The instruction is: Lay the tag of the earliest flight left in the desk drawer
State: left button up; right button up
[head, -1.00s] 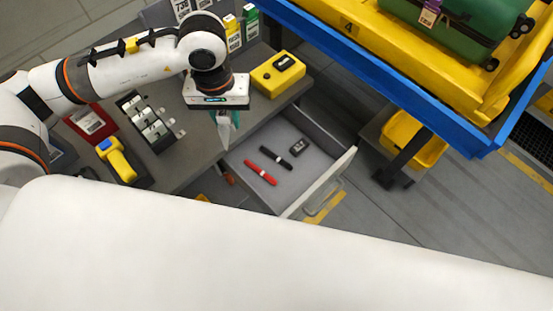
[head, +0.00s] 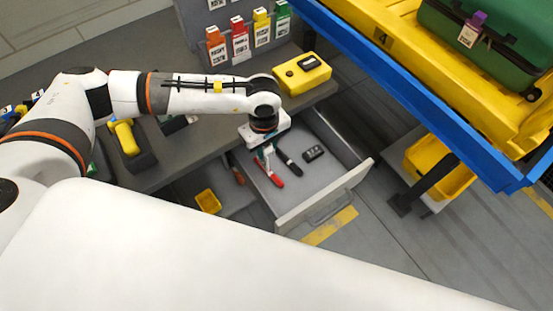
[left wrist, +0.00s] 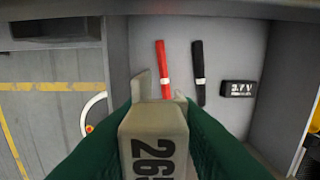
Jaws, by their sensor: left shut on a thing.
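The desk drawer (head: 327,194) stands open below the desk top. My left gripper (head: 267,157) hangs over the left part of its inside, shut on a pale tag (left wrist: 155,130) with black figures that look like 265. In the drawer lie a red marker (head: 277,180), a black marker (head: 290,165) and a small black device (head: 313,153). The left wrist view shows the tag above the drawer floor (left wrist: 180,35), nearer than the markers. My right gripper is not in view.
A grey rack (head: 192,22) with orange, red, yellow and green tags stands at the desk's back. A yellow device (head: 302,74) sits behind the drawer. A blue-edged conveyor (head: 420,105) with a yellow tray (head: 400,45) and green suitcase (head: 478,45) is at right.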

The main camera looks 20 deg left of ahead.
pick_arm(q)
notch_tip(320, 180, down, 8)
jog(key=shift+p, duration=0.5)
jog(key=shift+f, duration=0.1)
jog(key=o, duration=1)
